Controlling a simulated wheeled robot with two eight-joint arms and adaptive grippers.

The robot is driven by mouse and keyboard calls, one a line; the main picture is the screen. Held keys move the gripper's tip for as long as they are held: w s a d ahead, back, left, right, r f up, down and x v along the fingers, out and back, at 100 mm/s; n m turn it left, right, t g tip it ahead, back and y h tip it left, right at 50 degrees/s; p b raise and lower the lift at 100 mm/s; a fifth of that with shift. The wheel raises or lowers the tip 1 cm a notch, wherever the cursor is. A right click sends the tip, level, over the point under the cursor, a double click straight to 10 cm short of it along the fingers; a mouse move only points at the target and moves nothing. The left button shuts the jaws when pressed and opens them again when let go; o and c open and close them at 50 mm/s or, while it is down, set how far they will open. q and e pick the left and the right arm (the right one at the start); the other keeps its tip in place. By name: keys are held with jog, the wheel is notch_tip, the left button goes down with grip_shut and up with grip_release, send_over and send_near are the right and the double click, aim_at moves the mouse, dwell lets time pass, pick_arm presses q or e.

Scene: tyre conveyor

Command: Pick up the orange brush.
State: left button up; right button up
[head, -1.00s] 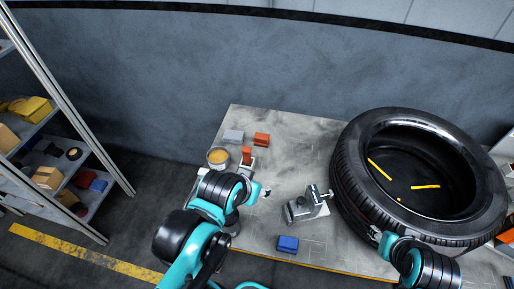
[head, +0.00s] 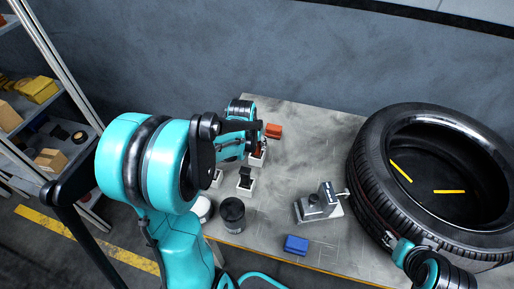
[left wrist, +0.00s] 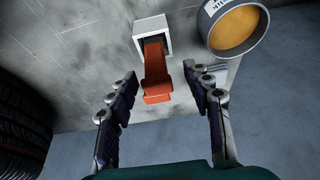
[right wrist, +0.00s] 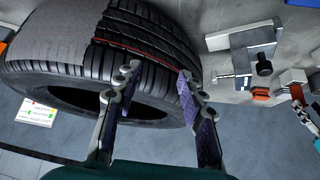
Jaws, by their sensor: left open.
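The orange brush (left wrist: 156,72) stands in a small white holder (left wrist: 152,27) in the left wrist view, its near end toward me. In the head view it is partly hidden by my left gripper (head: 260,143), and its white holder shows just below. In the left wrist view my left gripper (left wrist: 160,80) is open and empty, its fingers on either side of the brush, apart from it. My right gripper (right wrist: 158,72) is open and empty in front of the tyre (right wrist: 150,50). In the head view the tyre (head: 372,190) lies at the right of the table.
A red-orange block (head: 274,130) lies behind the brush. A second holder with a black piece (head: 246,177), a black jar (head: 232,212), a metal fixture (head: 318,206) and a blue block (head: 296,245) stand nearby. An open can (left wrist: 238,27) is close beside the brush holder.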

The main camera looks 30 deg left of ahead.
aim_at(257, 148)
pick_arm(q)
jog(key=shift+b+x, duration=0.35)
jog(key=shift+x, duration=0.7)
jog(key=x, duration=0.1)
jog(key=b+x, duration=0.1)
jog(key=x, duration=0.1)
jog(key=b+x, duration=0.1)
jog(key=shift+d+f, duration=0.3)
jog(key=shift+w+f+b, duration=0.2)
jog(key=shift+f+b, duration=0.05)
jog(key=shift+b, duration=0.1)
jog(key=shift+r, duration=0.15)
grip_shut()
